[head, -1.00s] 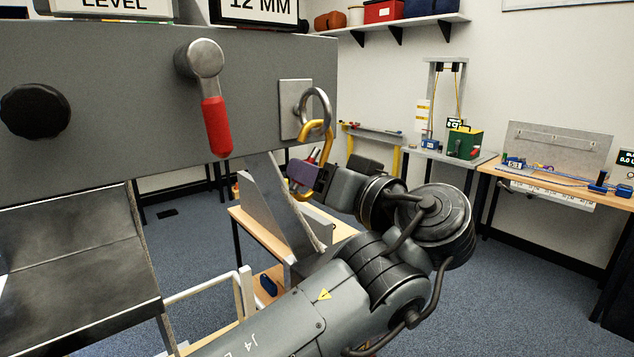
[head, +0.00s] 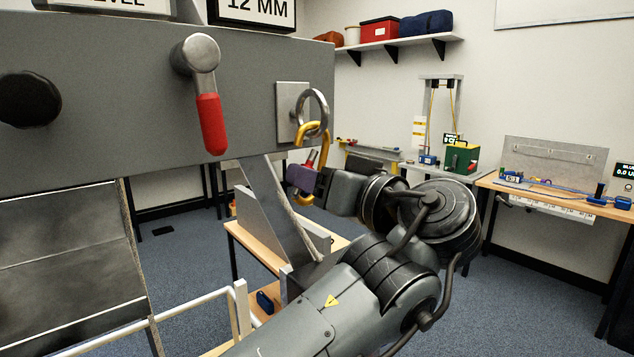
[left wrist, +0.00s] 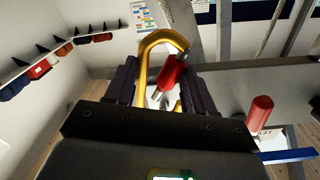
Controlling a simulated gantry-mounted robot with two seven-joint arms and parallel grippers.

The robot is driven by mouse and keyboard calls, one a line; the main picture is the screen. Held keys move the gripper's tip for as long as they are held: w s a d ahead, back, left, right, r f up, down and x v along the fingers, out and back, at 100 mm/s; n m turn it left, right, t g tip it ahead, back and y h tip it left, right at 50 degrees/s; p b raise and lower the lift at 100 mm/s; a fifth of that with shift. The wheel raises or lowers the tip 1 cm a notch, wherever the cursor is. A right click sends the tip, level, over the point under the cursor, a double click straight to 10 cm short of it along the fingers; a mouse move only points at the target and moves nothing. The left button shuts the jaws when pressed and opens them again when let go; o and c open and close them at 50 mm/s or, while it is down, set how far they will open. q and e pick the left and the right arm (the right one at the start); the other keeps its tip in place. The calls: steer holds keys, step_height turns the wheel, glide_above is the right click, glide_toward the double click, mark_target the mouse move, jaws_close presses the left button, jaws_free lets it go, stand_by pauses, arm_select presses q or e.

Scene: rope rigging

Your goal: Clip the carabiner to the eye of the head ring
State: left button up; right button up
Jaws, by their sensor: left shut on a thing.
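The head ring (head: 317,112) is a grey metal ring on a light plate at the right end of the grey panel. A yellow carabiner (head: 326,139) with a red sleeve stands roughly upright just below it. Its curved top overlaps the ring's lower edge; I cannot tell whether it passes through the eye. My left gripper (head: 304,178) is shut on the carabiner's lower part. In the left wrist view, the carabiner (left wrist: 146,62) rises between the dark fingers, its red sleeve slanting across. The ring is not clear there. My right gripper is not in view.
A red-handled lever (head: 211,122) and a black knob (head: 29,99) stick out of the panel left of the ring. A slanted grey brace (head: 272,200) stands below. Benches with gear (head: 560,195) are farther right, with open floor between.

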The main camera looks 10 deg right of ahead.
arm_select(q)
steer(key=o, duration=0.7)
steer(key=shift+w+a+f, duration=0.1)
steer(key=shift+f, duration=0.3)
steer(key=shift+c, duration=0.2)
steer(key=o, duration=0.4)
steer(key=shift+s, duration=0.2)
steer(key=shift+r, duration=0.1)
steer(key=o, duration=0.4)
steer(key=b+v, duration=0.4)
steer(key=v, duration=0.3)
